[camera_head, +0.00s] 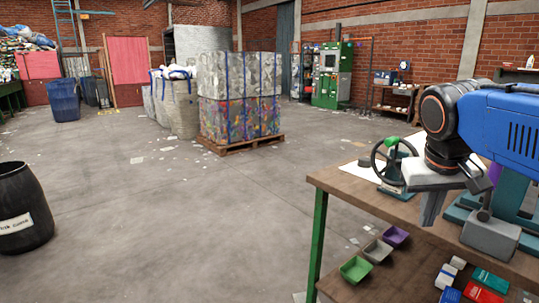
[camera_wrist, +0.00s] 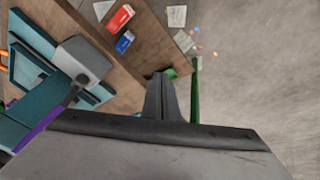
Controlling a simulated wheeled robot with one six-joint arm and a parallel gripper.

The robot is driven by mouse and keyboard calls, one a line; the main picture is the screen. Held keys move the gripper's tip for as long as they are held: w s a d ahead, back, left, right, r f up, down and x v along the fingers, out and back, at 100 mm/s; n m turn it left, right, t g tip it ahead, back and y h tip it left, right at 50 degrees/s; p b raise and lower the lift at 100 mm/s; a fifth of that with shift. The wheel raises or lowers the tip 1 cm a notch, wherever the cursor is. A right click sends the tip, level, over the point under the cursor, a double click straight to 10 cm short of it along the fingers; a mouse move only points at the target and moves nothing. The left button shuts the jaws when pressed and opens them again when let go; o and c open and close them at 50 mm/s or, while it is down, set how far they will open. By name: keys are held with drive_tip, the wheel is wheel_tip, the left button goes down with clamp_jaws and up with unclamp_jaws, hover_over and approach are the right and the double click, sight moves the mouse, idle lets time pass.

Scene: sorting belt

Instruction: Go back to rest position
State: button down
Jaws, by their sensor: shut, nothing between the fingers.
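My gripper (camera_head: 429,215) hangs at the end of my arm over the front part of the wooden workbench (camera_head: 345,185), fingers pointing down. Its fingers are shut together with nothing between them. They also show in the wrist view (camera_wrist: 160,90), above the bench edge, with a green bench leg (camera_wrist: 195,90) beside them. My gripper appears clear of the bench top, though the exact gap cannot be told. It hides part of the bench behind it.
A handwheel (camera_head: 376,160) stands just left of my gripper, and a teal machine with a grey block (camera_head: 490,238) to its right. Small green (camera_head: 355,270), grey (camera_head: 377,250) and purple (camera_head: 396,237) trays sit lower down. Open floor lies left, with a black barrel (camera_head: 22,215) and baled stack (camera_head: 240,95).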

drive_tip(key=s+a+f+n+y, duration=0.1)
drive_tip(key=s+a+f, duration=0.1)
drive_tip(key=s+f, duration=0.3)
drive_tip(key=s+a+f+t+y, duration=0.1)
drive_tip(key=s+f, duration=0.4)
drive_tip(key=f, duration=0.6)
drive_tip(key=shift+a+f+n+t, duration=0.3)
drive_tip(key=shift+a+f+n, duration=0.1)
drive_tip(key=shift+a, duration=0.3)
